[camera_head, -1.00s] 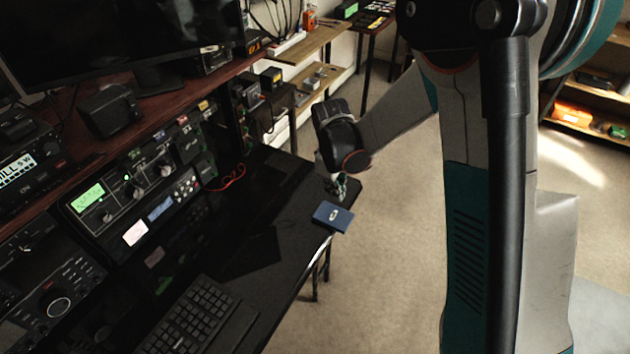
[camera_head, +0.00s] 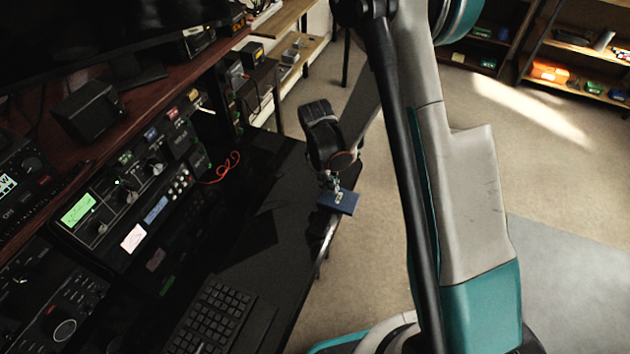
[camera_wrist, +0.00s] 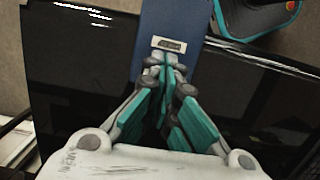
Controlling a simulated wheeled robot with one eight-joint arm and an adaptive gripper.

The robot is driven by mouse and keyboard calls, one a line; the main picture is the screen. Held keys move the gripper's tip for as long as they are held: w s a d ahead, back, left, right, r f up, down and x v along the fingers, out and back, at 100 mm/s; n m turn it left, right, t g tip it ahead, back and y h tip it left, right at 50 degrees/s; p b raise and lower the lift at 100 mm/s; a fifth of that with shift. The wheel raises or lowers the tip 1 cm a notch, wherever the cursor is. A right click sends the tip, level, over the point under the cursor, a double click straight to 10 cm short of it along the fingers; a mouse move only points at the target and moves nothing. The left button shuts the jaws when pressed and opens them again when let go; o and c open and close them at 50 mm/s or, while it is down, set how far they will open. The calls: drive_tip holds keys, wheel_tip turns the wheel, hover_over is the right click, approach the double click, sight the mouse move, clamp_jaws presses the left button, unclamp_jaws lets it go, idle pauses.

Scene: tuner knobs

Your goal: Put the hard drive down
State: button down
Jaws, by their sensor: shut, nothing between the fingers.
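The hard drive (camera_head: 344,204) is a flat dark-blue box at the right edge of the black desk (camera_head: 250,255); part of it appears to stick out past the edge. It also shows in the wrist view (camera_wrist: 172,20) at the top, running out of the frame, with a small pale label near its close end. My gripper (camera_head: 337,194) is at the drive's far side in the head view. In the wrist view my gripper (camera_wrist: 166,62) has its fingertips together at the label end, with nothing seen between them. Whether the tips touch the drive is unclear.
A black keyboard (camera_head: 214,318) lies at the front of the desk. Radio equipment (camera_head: 130,205) with a lit green screen stands along the left, and a red cable (camera_head: 226,168) lies behind. Open carpet (camera_head: 375,260) is right of the desk.

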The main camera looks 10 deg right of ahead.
sight(345, 199)
drive_tip(key=s+d+b, duration=0.1)
drive_tip(key=d, duration=0.1)
drive_tip(key=s+d+f, duration=0.1)
drive_tip(key=shift+s+d+f+b, duration=0.1)
drive_tip(key=shift+s+d+b, duration=0.25)
drive_tip(key=shift+s, duration=0.05)
drive_tip(key=shift+f, duration=0.15)
drive_tip(key=shift+b, duration=0.3)
drive_tip(key=shift+s+f, duration=0.1)
